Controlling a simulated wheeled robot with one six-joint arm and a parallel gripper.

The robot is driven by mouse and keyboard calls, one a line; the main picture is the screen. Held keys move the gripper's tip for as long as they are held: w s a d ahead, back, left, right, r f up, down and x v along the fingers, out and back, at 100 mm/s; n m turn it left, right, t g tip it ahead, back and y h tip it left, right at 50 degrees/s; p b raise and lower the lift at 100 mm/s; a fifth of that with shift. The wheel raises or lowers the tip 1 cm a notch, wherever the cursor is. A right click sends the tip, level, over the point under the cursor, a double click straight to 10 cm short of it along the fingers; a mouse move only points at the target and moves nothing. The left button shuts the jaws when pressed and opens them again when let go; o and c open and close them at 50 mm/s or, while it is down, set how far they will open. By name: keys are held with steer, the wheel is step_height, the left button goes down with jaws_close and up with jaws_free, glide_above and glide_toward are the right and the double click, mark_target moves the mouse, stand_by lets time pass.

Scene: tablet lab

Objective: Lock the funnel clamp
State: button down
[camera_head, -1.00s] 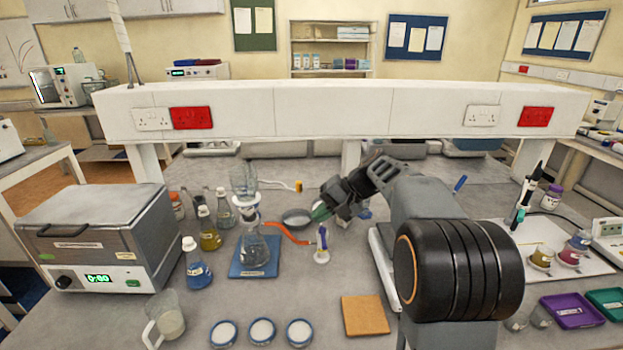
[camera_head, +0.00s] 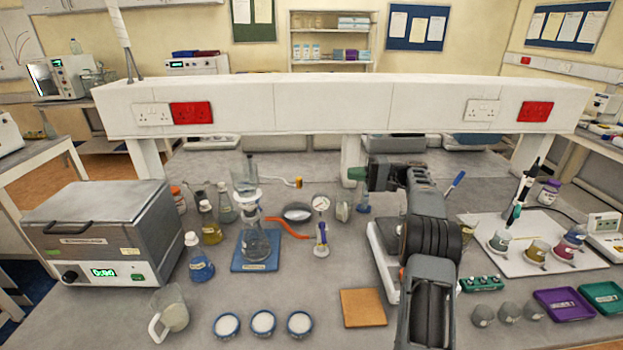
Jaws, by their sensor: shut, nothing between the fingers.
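The filter assembly stands left of centre on a blue base (camera_head: 241,265). A clear glass flask (camera_head: 257,245) is at the bottom, and a clear funnel cup (camera_head: 244,177) stands upright above it. A white collar (camera_head: 246,197) sits at the joint between them. The funnel clamp is too small to make out apart from this joint, and I cannot tell if it is locked. My gripper (camera_head: 357,174) is shut and empty, raised to the right of the funnel and well apart from it, pointing left. Its green-tinted tips show small.
An orange hose (camera_head: 288,229) runs from the flask toward a stand with a round gauge (camera_head: 321,203). White round pots (camera_head: 263,322) and a cork mat (camera_head: 362,307) are in front.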

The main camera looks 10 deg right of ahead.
steer(key=shift+a, duration=0.1)
steer(key=a+p, duration=0.3)
steer(key=a, duration=1)
steer(key=shift+w+p, duration=0.35)
steer(key=shift+p, duration=0.05)
steer(key=shift+f+b, duration=0.15)
steer(key=shift+b, duration=0.15)
